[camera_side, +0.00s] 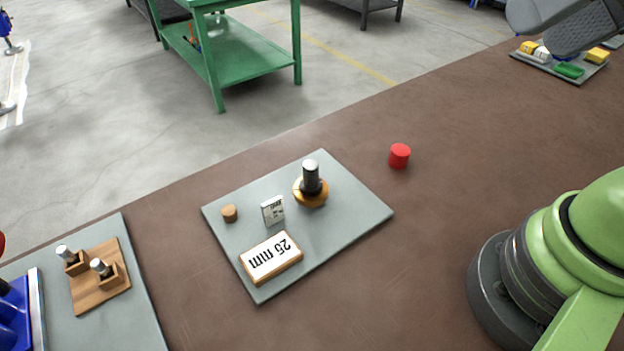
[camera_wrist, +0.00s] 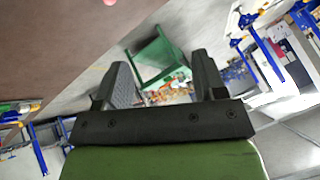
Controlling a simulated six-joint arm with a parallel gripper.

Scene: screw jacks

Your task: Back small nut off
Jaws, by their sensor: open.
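On a grey board, a metal post (camera_side: 311,178) stands upright in a round orange-brass collar (camera_side: 311,197); threads are too small to make out. On the board at the left, two smaller metal pins (camera_side: 66,253) (camera_side: 101,267) stand tilted in wooden blocks on a wooden base (camera_side: 112,292). I cannot tell which part is the small nut. My gripper (camera_wrist: 165,75) is open and empty in the wrist view, pointing away from the boards, toward the room. Grey parts at the top right of the side view look like its fingers, high above the table and partly cut off.
The middle board (camera_side: 337,236) also holds a small wooden cylinder (camera_side: 229,213), a white marked block (camera_side: 273,210) and a "25 mm" plate (camera_side: 271,258). A red cylinder (camera_side: 399,156) stands nearby. A tray (camera_side: 577,77) of coloured blocks is far right.

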